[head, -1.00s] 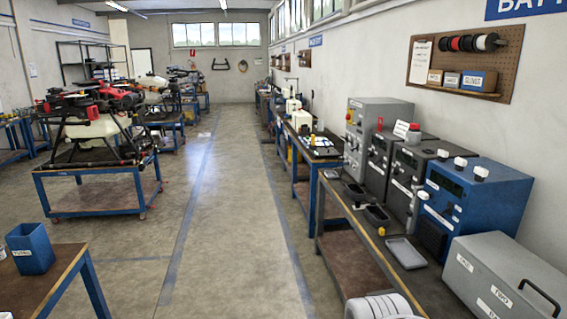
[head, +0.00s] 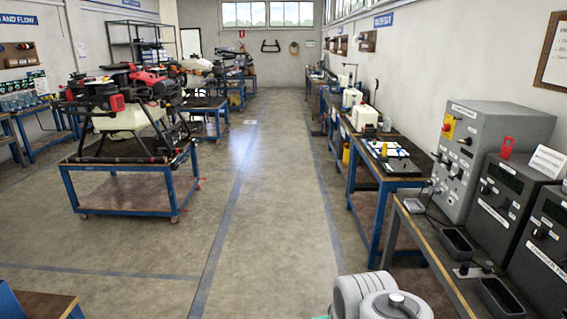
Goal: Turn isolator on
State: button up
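A grey cabinet (head: 500,125) stands on the right-hand bench. Its front has a yellow plate with a red knob (head: 448,124), which looks like the isolator switch, and several black knobs below. The knob's setting is too small to read. A red bracket-like piece (head: 507,147) stands on top of the dark grey unit beside the cabinet. My gripper is not in view. Only a white and grey part of my arm (head: 375,298) shows at the bottom edge, well short of the cabinet.
The bench (head: 425,250) with black trays runs along the right. Another blue-framed bench (head: 375,180) stands beyond it. A drone (head: 120,110) sits on a blue trolley (head: 125,185) at the left. The floor aisle (head: 265,200) between is clear.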

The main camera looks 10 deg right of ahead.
aim_at(445, 126)
jog(key=z, duration=0.05)
jog(key=i, duration=2.5)
jog(key=z, duration=0.4)
jog(key=i, duration=1.25)
jog(key=z, duration=0.1)
